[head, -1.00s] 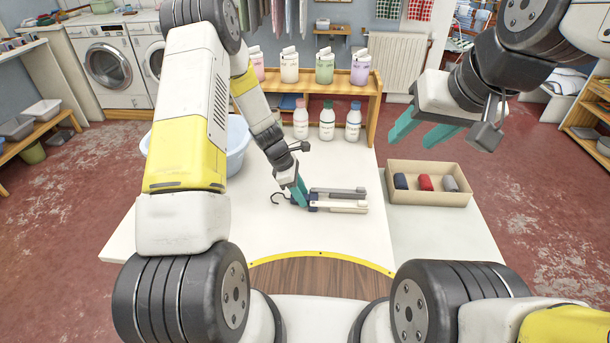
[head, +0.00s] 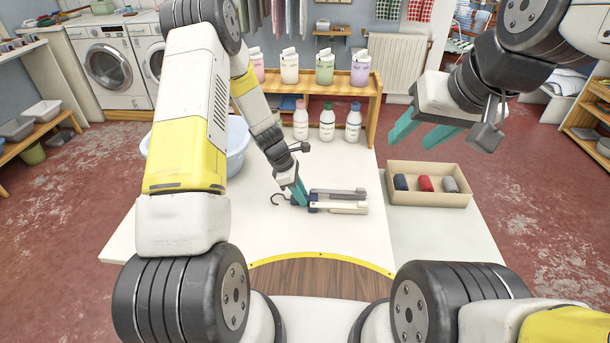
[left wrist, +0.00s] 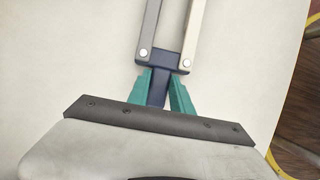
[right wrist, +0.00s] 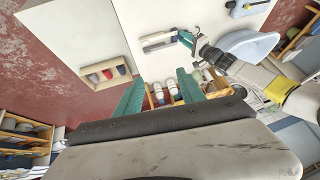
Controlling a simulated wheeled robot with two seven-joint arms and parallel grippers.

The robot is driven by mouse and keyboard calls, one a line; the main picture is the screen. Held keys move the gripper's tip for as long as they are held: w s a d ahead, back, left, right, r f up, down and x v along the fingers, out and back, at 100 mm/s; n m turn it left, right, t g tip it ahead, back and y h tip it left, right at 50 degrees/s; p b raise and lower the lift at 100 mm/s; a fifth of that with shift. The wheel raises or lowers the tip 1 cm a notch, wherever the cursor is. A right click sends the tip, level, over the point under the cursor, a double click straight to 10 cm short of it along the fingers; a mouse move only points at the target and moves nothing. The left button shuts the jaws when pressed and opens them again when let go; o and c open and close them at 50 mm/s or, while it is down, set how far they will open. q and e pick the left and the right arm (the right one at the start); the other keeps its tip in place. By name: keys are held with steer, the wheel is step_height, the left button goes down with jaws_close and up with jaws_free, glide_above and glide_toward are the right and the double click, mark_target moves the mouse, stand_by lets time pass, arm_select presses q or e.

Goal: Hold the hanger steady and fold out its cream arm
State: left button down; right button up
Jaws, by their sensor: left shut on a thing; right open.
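The folding hanger lies on the white table with a dark hook (head: 279,199) at its left end. Its grey arm (head: 340,192) and cream arm (head: 340,208) lie side by side, both pointing right and nearly parallel. In the left wrist view the grey arm (left wrist: 149,30) and cream arm (left wrist: 191,30) are pinned to a dark blue hub (left wrist: 158,90). My left gripper (head: 300,197) is shut on the hub, its teal fingers on either side. My right gripper (head: 420,132) is open and empty, raised above the table's right part, away from the hanger.
A cardboard tray (head: 430,199) with several rolled cloths stands right of the hanger. A light blue basin (head: 238,145) is partly behind my left arm. Bottles (head: 327,122) and a wooden shelf (head: 375,98) line the back. The tabletop in front of the hanger is clear.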

stand_by(0.4)
steer(key=shift+c, duration=1.1)
steer(key=n+g+h, duration=0.2)
steer(key=n+g, duration=0.4)
steer(key=n, duration=1.2)
glide_above(363, 203)
step_height(363, 203, down, 26)
step_height(363, 203, down, 11)
steer(key=shift+f, duration=0.1)
jaws_close()
